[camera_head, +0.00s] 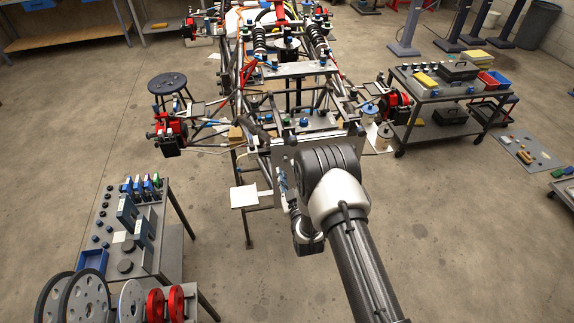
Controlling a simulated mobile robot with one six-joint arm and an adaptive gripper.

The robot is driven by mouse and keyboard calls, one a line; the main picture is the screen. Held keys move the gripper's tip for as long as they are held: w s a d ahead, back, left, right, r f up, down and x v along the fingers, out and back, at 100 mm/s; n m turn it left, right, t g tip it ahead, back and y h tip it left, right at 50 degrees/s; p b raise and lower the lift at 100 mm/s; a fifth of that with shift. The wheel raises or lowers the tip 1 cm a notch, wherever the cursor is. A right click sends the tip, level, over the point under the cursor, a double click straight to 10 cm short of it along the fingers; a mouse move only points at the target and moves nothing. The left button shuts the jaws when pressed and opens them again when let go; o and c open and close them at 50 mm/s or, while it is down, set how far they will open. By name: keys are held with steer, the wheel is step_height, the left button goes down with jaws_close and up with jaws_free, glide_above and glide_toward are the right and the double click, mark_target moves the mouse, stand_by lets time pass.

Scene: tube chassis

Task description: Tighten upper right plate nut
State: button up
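A tube chassis (262,137) of dark metal tubes stands in the middle of the camera_head view. A grey plate (283,152) is at its near end, largely covered by my arm. I cannot make out the upper right plate nut. My arm rises from the bottom right, bends in front of the plate, and its wrist part hangs low beside the plate's lower area. The fingers of my gripper cannot be made out against the arm and plate, so its opening and any contact with a nut are unclear.
A tool table (152,218) with a blue bin (92,261) and wheels (84,297) stands at the lower left. A cart (452,97) with trays stands at the right. A white square panel (244,196) sticks out left of the arm. A round stool (167,84) is behind. Floor between is clear.

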mark_target(285, 159)
steer(key=shift+x, duration=2.15)
jaws_close()
